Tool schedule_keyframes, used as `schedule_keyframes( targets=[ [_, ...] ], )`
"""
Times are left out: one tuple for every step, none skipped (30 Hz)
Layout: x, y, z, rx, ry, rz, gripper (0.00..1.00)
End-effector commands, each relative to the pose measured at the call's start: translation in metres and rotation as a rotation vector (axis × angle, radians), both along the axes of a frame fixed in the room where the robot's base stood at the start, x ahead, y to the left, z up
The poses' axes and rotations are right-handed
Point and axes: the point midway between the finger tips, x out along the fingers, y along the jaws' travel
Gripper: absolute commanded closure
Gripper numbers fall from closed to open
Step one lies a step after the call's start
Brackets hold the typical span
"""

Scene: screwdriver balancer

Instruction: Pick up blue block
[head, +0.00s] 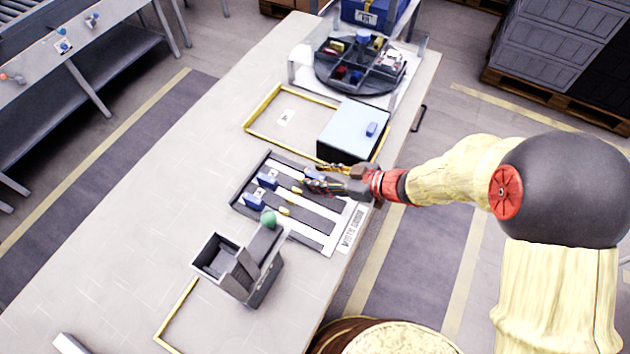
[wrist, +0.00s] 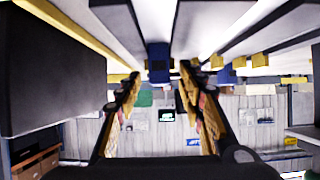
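A slotted black-and-white tray (head: 325,246) lies on the table. Two blue blocks, one upper (head: 267,181) and one lower (head: 253,201), stand at its left part. In the wrist view, a blue block (wrist: 158,62) lies ahead, between the lines of the two fingertips. My gripper (wrist: 159,84) is open there, with a gap on each side of that block. A second blue block (wrist: 227,74) is to the right. A small blue block (head: 371,129) lies on the pale-topped black box.
The pale-topped black box (head: 340,150) stands just behind my gripper. A grey bin (head: 241,285) and a green ball (head: 268,218) are near the tray's front. A divided round carousel (head: 335,82) stands farther back. The table's left side is clear.

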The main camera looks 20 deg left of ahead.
Motion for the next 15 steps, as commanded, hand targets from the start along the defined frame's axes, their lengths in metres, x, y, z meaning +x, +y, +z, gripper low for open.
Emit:
schedule_keyframes(
  targets=[
    [0.0003, 0.0015, -0.0007, 0.000, 0.000, 0.000, 0.61],
    [0.0005, 0.0018, -0.0006, 0.000, 0.000, -0.001, 0.61],
    [0.0007, 0.0019, -0.0003, 0.000, 0.000, -0.001, 0.61],
    [0.0007, 0.0018, 0.0000, 0.000, 0.000, -0.001, 0.61],
    [0.0007, 0.0017, 0.0002, 0.000, 0.000, -0.001, 0.61],
    [0.0006, 0.0017, 0.0003, 0.000, 0.000, -0.001, 0.61],
    [0.0007, 0.0016, 0.0003, 0.000, 0.000, -0.001, 0.61],
    [0.0007, 0.0016, 0.0003, 0.000, 0.000, -0.001, 0.63],
    [0.0007, 0.0016, 0.0003, 0.000, 0.000, -0.001, 0.65],
    [0.0006, 0.0015, 0.0003, 0.000, 0.000, -0.001, 0.67],
    [0.0007, 0.0015, 0.0003, 0.000, 0.000, -0.001, 0.68],
    [0.0006, 0.0015, 0.0003, 0.000, 0.000, -0.001, 0.71],
    [0.0006, 0.0015, 0.0003, 0.000, 0.000, -0.001, 0.72],
    [0.0006, 0.0015, 0.0003, 0.000, 0.000, -0.001, 0.74],
    [0.0006, 0.0015, 0.0003, 0.000, 0.000, -0.001, 0.76]
  ],
)
